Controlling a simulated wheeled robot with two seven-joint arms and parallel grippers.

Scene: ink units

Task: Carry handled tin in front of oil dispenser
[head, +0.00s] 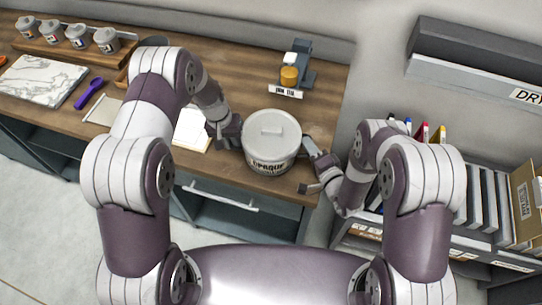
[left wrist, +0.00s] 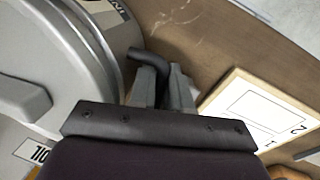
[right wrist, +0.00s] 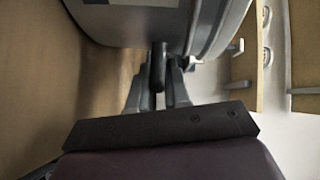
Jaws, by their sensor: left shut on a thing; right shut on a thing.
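The handled tin (head: 272,141) is a grey-white lidded pot labelled "OPAQUE" at the front right of the wooden counter. It shows in the left wrist view (left wrist: 70,62) and the right wrist view (right wrist: 165,22). My left gripper (head: 238,135) is shut on its dark left handle (left wrist: 150,58). My right gripper (head: 312,158) is shut on its right handle (right wrist: 158,68). I cannot tell whether the tin touches the counter. The oil dispenser (head: 290,77), with an amber container on a blue-grey stand, is behind the tin near the back wall.
A label card (head: 285,92) is in front of the dispenser. White sheets (head: 192,130) lie left of the tin. A marble slab (head: 40,80), a purple tool (head: 89,93) and a rack of jars (head: 70,48) are further left. Shelves (head: 470,195) stand right of the counter.

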